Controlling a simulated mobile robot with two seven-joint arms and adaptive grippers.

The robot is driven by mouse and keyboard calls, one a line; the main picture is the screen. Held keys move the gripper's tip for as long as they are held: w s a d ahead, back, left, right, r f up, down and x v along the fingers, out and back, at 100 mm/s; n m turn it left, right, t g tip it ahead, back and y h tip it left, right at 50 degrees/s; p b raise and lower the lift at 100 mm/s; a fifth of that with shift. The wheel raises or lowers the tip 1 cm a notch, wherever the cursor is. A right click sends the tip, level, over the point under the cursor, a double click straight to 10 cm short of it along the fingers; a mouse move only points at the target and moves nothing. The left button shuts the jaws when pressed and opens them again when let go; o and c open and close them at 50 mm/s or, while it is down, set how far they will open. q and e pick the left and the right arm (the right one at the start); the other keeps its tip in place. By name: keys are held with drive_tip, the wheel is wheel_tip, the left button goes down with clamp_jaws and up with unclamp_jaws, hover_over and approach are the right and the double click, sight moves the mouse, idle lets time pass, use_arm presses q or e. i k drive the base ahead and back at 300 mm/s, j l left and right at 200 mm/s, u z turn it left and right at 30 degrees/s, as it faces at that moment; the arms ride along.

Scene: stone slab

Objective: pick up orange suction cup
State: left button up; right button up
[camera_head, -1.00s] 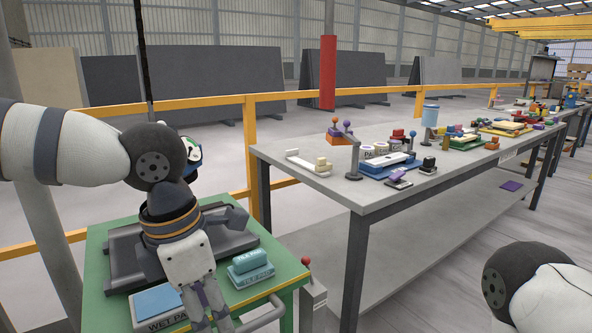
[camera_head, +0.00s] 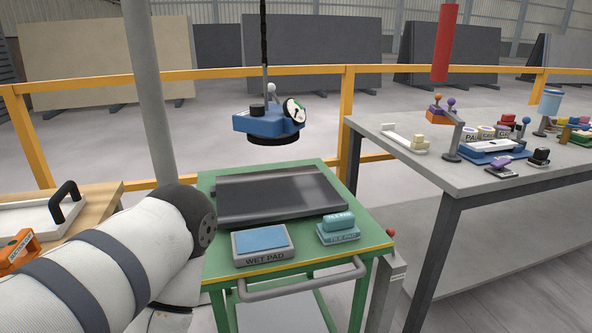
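An orange object with a raised handle and a small dark label (camera_head: 18,250) sits at the left edge of the view, on or beside a wooden-topped table (camera_head: 100,200). It looks like the orange suction cup, but the frame edge cuts it off and its label is too small to read surely. My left arm crosses the lower left, just right of and in front of it. My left gripper is not visible. My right arm and gripper are out of view.
A green cart (camera_head: 350,225) holds a dark slab (camera_head: 280,192), a wet pad (camera_head: 262,241) and a teal block (camera_head: 338,222). A blue machine (camera_head: 268,123) hangs above it. A white tray with a black handle (camera_head: 40,215) is behind the orange object. A grey bench (camera_head: 450,180) stands right.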

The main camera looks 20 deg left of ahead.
sight(25, 238)
drive_tip(key=u, duration=2.25)
